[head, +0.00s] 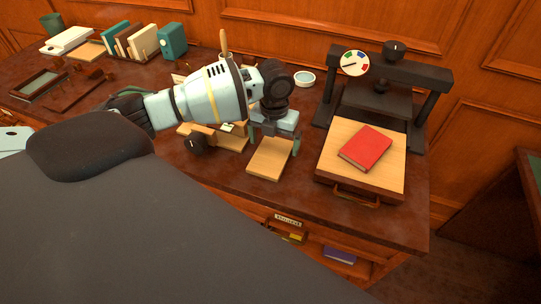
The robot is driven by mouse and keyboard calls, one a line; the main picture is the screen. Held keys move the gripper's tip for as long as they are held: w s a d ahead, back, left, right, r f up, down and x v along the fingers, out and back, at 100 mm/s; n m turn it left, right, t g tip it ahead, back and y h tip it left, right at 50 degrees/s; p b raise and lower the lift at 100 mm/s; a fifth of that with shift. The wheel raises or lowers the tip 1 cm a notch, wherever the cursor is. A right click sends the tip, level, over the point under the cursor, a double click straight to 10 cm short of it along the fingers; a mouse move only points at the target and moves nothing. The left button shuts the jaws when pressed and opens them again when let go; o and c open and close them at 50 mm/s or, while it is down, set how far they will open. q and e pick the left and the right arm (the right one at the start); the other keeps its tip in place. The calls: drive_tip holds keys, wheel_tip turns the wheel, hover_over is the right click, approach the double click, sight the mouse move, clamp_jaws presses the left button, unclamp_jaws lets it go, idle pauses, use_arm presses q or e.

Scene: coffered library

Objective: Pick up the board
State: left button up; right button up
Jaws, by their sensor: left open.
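A light wooden board (268,162) lies on the dark desk near its front edge. My left gripper (274,143) points down over the board's far end, its two teal fingers apart on either side of it. Whether the fingers touch the board cannot be told. The gripper body hides part of the board's far end. My right gripper is not in view.
A black press (434,83) with a dial stands at right, with a red book (366,148) on its pulled-out wooden tray (331,168). A black knob (194,144) is left of the board. Books (135,42) stand at the back left. The desk (225,173) ends close in front.

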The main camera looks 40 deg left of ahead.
sight(274, 149)
use_arm(q)
drive_tip(key=shift+f, duration=0.9)
drive_tip(key=c, duration=1)
drive_tip(key=shift+o, duration=0.2)
drive_tip(key=shift+w+r, duration=0.1)
drive_tip(key=shift+r, duration=0.05)
wheel_tip(274, 149, up, 10)
